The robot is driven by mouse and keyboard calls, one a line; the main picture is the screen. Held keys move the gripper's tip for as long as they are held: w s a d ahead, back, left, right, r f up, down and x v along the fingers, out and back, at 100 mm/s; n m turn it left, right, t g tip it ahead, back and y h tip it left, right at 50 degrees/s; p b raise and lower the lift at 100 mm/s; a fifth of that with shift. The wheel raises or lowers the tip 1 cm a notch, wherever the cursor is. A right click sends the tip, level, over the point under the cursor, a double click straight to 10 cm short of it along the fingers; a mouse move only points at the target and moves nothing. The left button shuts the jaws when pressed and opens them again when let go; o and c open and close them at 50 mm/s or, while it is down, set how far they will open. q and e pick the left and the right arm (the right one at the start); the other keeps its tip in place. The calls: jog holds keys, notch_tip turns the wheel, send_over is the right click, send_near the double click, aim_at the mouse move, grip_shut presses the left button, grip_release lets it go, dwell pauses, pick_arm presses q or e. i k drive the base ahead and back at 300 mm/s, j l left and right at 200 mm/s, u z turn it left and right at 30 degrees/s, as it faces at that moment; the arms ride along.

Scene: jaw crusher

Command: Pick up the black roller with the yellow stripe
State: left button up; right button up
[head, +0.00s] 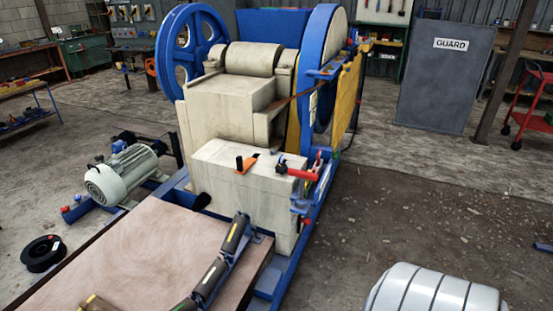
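Black rollers lie end to end in a blue frame at the bottom centre of the head view, along the right part of a brown board. The upper black roller (236,234) has a stripe that looks yellow. Another at the bottom edge (186,305) is cut off and shows a greenish stripe. Neither of my grippers is in view, and nothing is seen touching the rollers.
The brown board (150,250) is mostly bare. Beyond it stands the beige crusher (235,190) with blue flywheels. A grey motor (125,175) is at left, a black ring (43,253) on the floor. A white ribbed object (435,292) is at bottom right.

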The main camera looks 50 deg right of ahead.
aim_at(232, 241)
jog(key=z, duration=1.25)
jog(key=u, duration=1.35)
jog(key=z, duration=1.35)
jog(key=i+l+u, duration=0.1)
jog(key=u, duration=0.4)
jog(key=i+l+u, duration=0.1)
jog(key=l+u, duration=0.25)
jog(key=u, duration=0.15)
jog(key=l+u, duration=0.25)
jog(key=u, duration=0.2)
jog(key=l+u, duration=0.25)
jog(key=u, duration=0.25)
